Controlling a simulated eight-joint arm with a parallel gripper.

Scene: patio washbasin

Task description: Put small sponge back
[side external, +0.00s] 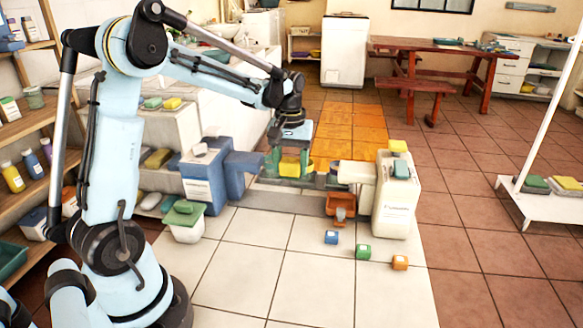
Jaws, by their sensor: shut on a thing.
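My gripper (289,174) hangs at the end of the pale blue arm, near the middle of the side external view. Its green fingers are on either side of a yellow sponge-like block (290,166) and shut on it. The block is just above or at a low grey ledge; I cannot tell whether it touches. I cannot tell from this view alone whether it is the small sponge.
A blue block-shaped box (234,172) stands close left of my gripper. An orange bin (341,204) is at the lower right. The front tiles are otherwise clear.

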